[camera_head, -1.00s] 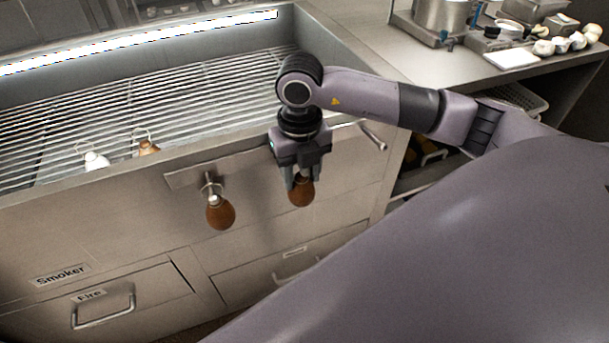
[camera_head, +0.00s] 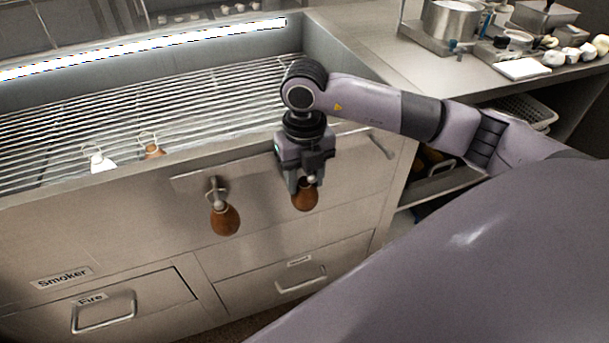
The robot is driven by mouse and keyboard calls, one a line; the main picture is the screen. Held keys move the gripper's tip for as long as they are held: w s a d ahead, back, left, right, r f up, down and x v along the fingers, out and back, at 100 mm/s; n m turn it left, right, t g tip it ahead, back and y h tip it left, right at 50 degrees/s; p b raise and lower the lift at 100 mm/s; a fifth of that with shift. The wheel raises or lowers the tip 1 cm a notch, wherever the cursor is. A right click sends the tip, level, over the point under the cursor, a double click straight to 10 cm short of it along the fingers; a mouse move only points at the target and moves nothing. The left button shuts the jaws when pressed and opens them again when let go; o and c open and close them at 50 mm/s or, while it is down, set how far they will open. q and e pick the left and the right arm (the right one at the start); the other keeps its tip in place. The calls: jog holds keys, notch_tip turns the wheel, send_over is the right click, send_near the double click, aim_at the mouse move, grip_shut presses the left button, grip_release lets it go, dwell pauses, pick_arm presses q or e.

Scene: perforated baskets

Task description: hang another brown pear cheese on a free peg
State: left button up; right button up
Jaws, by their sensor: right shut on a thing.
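My right gripper (camera_head: 304,182) points down in front of the smoker's front panel and is shut on a brown pear cheese (camera_head: 305,198). The cheese hangs below the fingers; its top is partly hidden by them. A second brown pear cheese (camera_head: 225,219) hangs on a peg (camera_head: 213,188) to the left of my gripper. Another peg (camera_head: 382,147) sticks out to the right of my gripper and looks bare. Any pegs behind my gripper are hidden. My left gripper does not show.
On the smoker's rack (camera_head: 200,110) lie a white pear-shaped piece (camera_head: 101,161) and a brown one (camera_head: 153,149). Drawers with handles (camera_head: 104,313) are below the pegs. A counter (camera_head: 450,75) with a pot (camera_head: 450,18) and white pieces is at the right. My own arm covers the lower right.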

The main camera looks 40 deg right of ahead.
jog(key=o, duration=1)
jog(key=shift+o, duration=1)
notch_tip(320, 180, up, 7)
jog(key=shift+r, duration=0.1)
